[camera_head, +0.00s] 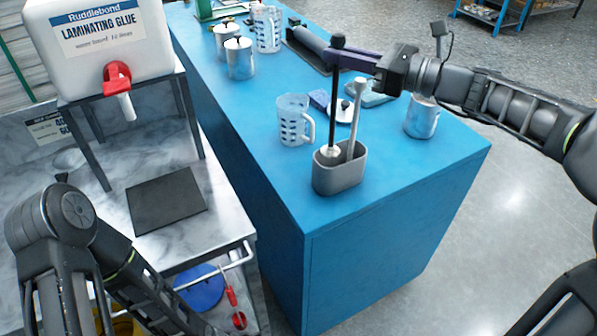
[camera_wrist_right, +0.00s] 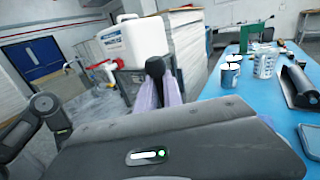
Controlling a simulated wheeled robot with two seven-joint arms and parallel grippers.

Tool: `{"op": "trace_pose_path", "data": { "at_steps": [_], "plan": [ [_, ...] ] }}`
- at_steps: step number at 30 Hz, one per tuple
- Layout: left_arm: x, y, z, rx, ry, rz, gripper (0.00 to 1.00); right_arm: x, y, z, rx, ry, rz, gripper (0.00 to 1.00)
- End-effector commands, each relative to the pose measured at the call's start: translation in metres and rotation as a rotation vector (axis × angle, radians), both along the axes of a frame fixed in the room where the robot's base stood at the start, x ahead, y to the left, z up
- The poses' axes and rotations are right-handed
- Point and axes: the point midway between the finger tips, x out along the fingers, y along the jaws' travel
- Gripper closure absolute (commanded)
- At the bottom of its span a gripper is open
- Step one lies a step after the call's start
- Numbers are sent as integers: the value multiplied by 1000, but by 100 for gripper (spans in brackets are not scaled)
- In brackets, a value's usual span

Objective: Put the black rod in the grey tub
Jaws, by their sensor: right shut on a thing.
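The black rod (camera_head: 332,105) stands nearly upright, with a round black knob at its top. My right gripper (camera_head: 342,57) is shut on it just below the knob. The knob (camera_wrist_right: 155,67) also shows between the purple fingers in the right wrist view. The grey tub (camera_head: 339,180) stands on the blue bench near its front corner. The rod's lower end, with a pale metal piece, is at the tub's mouth; how deep it reaches is hidden. A grey rod (camera_head: 356,115) leans in the tub beside it. My left gripper is out of frame; only the left arm shows.
A clear measuring jug (camera_head: 294,122) stands just behind the tub, left. A metal can (camera_head: 421,118) stands to the right. More cans (camera_head: 239,57) and a jug (camera_head: 267,30) stand farther back. The blue bench (camera_head: 400,180) is clear right of the tub.

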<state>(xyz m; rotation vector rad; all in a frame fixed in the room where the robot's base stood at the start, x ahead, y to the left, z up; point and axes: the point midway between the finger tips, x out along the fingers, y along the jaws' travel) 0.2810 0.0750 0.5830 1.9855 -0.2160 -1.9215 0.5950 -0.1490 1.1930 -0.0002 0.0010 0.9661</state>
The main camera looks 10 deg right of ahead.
Motion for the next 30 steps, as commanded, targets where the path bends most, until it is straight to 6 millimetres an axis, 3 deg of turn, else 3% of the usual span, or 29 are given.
{"op": "trace_pose_path", "data": {
  "at_steps": [12,22,30],
  "plan": [
    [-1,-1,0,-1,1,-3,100,0,-1,-1,0,0,-1,100],
    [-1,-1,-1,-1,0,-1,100,0,-1,-45,2,3,-1,100],
    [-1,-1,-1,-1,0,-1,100,0,-1,-50,0,-1,-1,100]
  ]
}}
